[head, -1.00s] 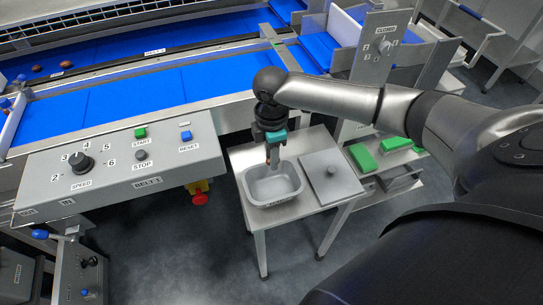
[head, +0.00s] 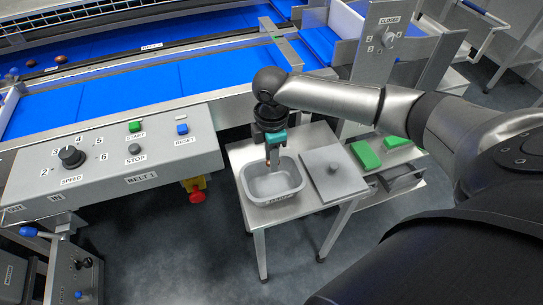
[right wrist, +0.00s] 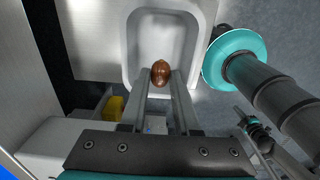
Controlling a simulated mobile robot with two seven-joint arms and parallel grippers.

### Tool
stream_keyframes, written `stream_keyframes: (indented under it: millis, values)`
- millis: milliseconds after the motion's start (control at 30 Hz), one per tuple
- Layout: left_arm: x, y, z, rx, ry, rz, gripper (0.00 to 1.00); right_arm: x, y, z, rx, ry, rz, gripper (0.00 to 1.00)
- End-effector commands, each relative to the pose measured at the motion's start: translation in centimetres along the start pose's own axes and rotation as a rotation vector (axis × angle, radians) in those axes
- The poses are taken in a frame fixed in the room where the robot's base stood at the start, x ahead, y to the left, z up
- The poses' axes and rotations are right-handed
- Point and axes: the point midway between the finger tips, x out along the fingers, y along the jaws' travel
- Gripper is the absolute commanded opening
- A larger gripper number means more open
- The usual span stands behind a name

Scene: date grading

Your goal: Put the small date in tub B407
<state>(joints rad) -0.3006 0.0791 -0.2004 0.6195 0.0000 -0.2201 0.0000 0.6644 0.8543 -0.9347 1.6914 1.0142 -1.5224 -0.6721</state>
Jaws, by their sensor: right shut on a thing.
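My right gripper (head: 272,160) points down over the grey tub (head: 286,190) on the small metal table. In the right wrist view the fingers (right wrist: 160,84) are shut on a brown date (right wrist: 160,72), held over the tub (right wrist: 138,42). The inside of the tub that shows is empty. A label sits on the tub's front side, too small to read surely. I cannot tell how far the date is above the tub floor. My left gripper is not in view.
A grey lid (head: 333,178) with a knob lies beside the tub on the table (head: 262,217). The belt control panel (head: 115,160) stands to the left. Blue belts (head: 120,95) run behind, with several dates at the far left. Green blocks (head: 366,154) lie to the right.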

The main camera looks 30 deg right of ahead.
Motion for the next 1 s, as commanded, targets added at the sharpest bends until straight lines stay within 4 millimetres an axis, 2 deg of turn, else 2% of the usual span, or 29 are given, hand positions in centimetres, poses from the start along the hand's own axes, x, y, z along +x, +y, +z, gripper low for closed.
stream_keyframes:
  millis: [333,1000]
  values:
    - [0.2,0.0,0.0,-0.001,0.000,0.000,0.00,0.5,0.0,0.0,0.000,0.000,-0.001,0.11]
    - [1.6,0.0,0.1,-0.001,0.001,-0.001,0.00,3.9,0.0,0.0,0.000,0.000,-0.001,0.11]
